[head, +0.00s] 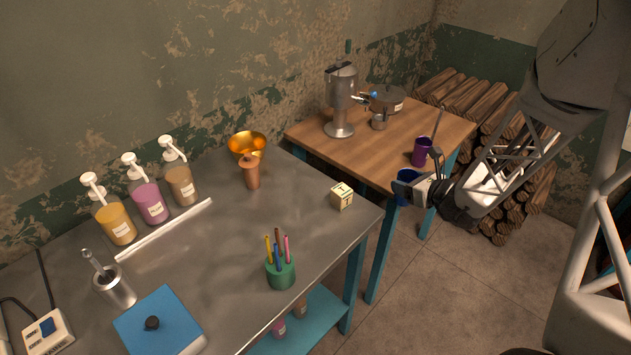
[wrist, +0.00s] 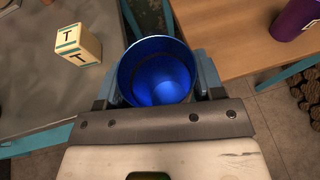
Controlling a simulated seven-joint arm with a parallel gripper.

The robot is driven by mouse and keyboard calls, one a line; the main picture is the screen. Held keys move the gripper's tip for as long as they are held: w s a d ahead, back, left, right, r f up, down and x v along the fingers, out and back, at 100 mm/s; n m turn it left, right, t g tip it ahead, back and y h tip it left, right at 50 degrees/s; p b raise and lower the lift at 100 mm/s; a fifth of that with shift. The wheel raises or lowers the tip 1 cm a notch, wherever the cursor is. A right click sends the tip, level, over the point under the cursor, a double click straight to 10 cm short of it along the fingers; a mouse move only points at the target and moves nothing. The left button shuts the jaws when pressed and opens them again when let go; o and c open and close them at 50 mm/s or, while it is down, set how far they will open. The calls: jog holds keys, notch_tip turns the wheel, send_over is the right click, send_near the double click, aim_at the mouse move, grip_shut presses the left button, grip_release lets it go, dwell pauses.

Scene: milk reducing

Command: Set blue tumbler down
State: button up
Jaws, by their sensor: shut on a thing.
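The blue tumbler (head: 405,188) is held in my gripper (head: 408,186), whose jaws are shut on it. In the wrist view the tumbler (wrist: 158,75) sits between my gripper's two fingers (wrist: 160,82), with its open mouth facing the camera and a bare blue inside. In the head view the tumbler is partly hidden by the gripper. It appears in front of the gap between the grey metal table (head: 225,235) and the wooden table (head: 350,158), near the wooden table's front edge. Its exact height is hard to tell.
A purple tumbler (head: 421,152) stands near the wooden table's right edge. A cream lettered block (head: 341,195) sits at the grey table's right corner. A metal machine (head: 341,100), a small metal cup (head: 379,122) and a lidded pot (head: 388,99) stand farther back. The wooden table's middle is clear.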

notch_tip(320, 180, up, 9)
jog(key=s+a+n+g+y, duration=0.2)
jog(key=s+a, duration=0.1)
jog(key=a, duration=0.9)
jog(key=s+a+n+g+y, duration=0.2)
jog(key=a, duration=0.9)
notch_tip(320, 180, down, 5)
jog(key=shift+s+a+r, duration=0.1)
jog(key=shift+a, duration=0.05)
jog(key=w+a, duration=0.2)
jog(key=w, duration=0.5)
jog(key=w+a+f, duration=0.1)
jog(key=w+a, duration=0.1)
jog(key=w, duration=0.6)
jog(key=shift+w+f, duration=0.25)
jog(key=shift+f, duration=0.05)
jog(key=shift+f, duration=0.1)
jog(key=shift+f, duration=1.65)
